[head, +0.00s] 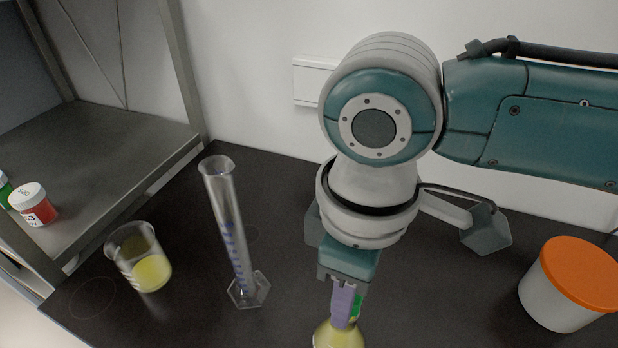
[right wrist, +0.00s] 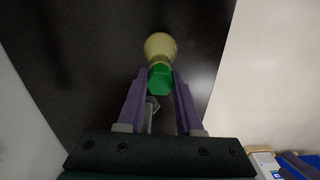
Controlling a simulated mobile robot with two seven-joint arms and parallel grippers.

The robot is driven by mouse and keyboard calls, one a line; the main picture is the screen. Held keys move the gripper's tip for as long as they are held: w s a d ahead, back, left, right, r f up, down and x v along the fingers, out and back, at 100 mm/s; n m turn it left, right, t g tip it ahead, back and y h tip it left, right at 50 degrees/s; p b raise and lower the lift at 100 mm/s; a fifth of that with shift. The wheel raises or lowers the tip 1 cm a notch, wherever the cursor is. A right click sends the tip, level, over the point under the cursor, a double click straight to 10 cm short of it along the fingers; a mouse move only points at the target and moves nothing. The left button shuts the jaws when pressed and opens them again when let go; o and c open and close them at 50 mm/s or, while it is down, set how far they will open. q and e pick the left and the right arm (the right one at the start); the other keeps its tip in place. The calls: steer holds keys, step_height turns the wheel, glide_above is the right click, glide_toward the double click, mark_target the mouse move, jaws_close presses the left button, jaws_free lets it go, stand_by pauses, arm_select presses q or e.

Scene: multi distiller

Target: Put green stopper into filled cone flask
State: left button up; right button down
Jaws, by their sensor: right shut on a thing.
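The green stopper (right wrist: 160,80) is held between the two purple fingers of my right gripper (right wrist: 160,84). In the head view the right gripper (head: 348,302) points down at the bottom of the picture, with a bit of the green stopper (head: 355,308) showing beside a finger. The cone flask (head: 338,337) with yellow liquid is directly below the fingertips, cut off by the lower edge. In the right wrist view the flask (right wrist: 159,45) is just beyond the stopper, in line with it. I cannot tell whether the stopper is inside the neck. My left gripper is not in view.
A beaker with yellow liquid (head: 150,272) and a tall graduated cylinder (head: 232,235) stand to the left on the dark table. A white tub with an orange lid (head: 570,285) stands at the right. A grey shelf (head: 110,150) holds a red jar (head: 34,206).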

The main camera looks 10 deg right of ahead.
steer(key=shift+f, duration=0.15)
steer(key=shift+c, duration=2.4)
jaws_free()
step_height(320, 180, up, 10)
steer(key=shift+r+p, duration=0.1)
steer(key=shift+p, duration=0.3)
steer(key=shift+a, duration=0.1)
